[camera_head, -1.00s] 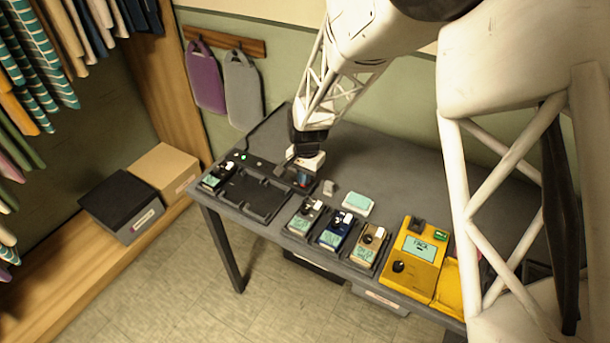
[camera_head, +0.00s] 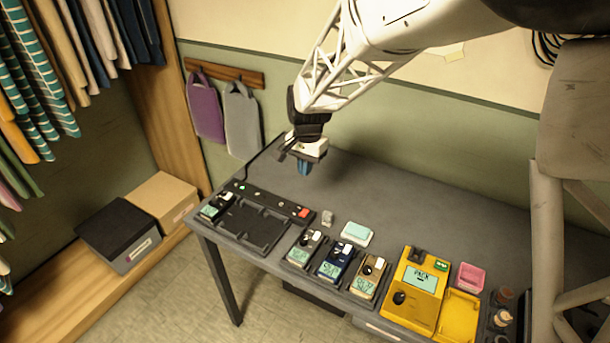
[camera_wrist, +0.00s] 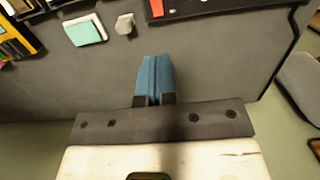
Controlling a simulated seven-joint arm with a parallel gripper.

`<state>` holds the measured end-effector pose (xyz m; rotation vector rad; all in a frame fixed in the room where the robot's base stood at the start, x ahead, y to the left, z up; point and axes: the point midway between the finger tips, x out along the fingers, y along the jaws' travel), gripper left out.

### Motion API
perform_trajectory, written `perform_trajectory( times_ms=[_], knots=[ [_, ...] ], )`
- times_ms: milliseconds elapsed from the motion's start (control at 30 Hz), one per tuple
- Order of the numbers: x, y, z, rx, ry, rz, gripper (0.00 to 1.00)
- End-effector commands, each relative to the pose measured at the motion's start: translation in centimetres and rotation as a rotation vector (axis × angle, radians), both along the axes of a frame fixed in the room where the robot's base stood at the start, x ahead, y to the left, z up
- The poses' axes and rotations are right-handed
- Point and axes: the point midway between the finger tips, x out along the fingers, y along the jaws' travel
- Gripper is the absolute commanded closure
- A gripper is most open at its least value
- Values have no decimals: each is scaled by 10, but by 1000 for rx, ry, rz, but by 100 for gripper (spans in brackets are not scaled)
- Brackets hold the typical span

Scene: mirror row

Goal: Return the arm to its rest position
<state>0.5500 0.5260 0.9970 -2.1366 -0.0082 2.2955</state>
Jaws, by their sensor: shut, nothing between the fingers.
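My gripper (camera_head: 304,167) hangs above the back part of the grey table (camera_head: 385,200), clear of everything on it. Its blue fingers are closed against each other with nothing between them. In the wrist view the shut fingers (camera_wrist: 154,78) point over bare grey tabletop. My white lattice arm reaches in from the upper right of the head view.
A black tray (camera_head: 284,219) with a red button (camera_head: 303,212) and one device lies at the table's left. Several handheld devices, a small grey piece (camera_head: 327,217), a pale teal-topped block (camera_head: 356,233), a yellow unit (camera_head: 411,293) and a pink dish (camera_head: 471,277) line the front.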

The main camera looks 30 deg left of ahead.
Motion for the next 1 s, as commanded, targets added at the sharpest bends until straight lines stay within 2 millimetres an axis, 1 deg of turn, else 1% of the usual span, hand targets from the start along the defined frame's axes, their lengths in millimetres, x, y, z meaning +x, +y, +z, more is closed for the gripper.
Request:
perform_trajectory(
  times_ms=[667, 767, 867, 967, 1000],
  knots=[
    [1, -2, 3, 1, -1, 0, 100],
    [2, -9, 7, 3, -4, -1, 100],
    [5, -24, 15, 7, -9, -4, 100],
    [8, -46, 27, 13, -18, -5, 100],
    [8, -57, 33, 16, -22, -5, 100]
  ],
)
